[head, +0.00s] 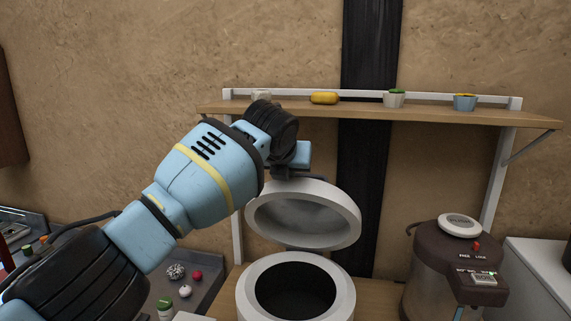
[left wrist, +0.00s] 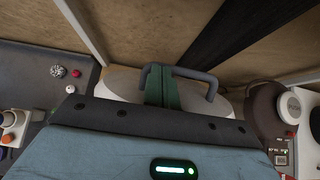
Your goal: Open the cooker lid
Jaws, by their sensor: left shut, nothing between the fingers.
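The cooker (head: 344,290) is a round white pot with a dark opening, standing on a wooden surface in the lower middle of the head view. Its round lid (head: 348,228) is raised and tilted up at the back, with its grey inner face showing. My left gripper (head: 290,174) is at the upper outer side of the lid. In the left wrist view its green fingers (left wrist: 161,86) are shut together with nothing between them, by the dark lid handle (left wrist: 211,87). Whether they touch the handle I cannot tell. My right gripper is in neither view.
A wooden shelf (head: 360,112) with small pots and a yellow item (head: 325,98) runs above the cooker. A brown appliance (head: 430,265) stands at the right. A dark tray (head: 204,278) with small items lies at the left.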

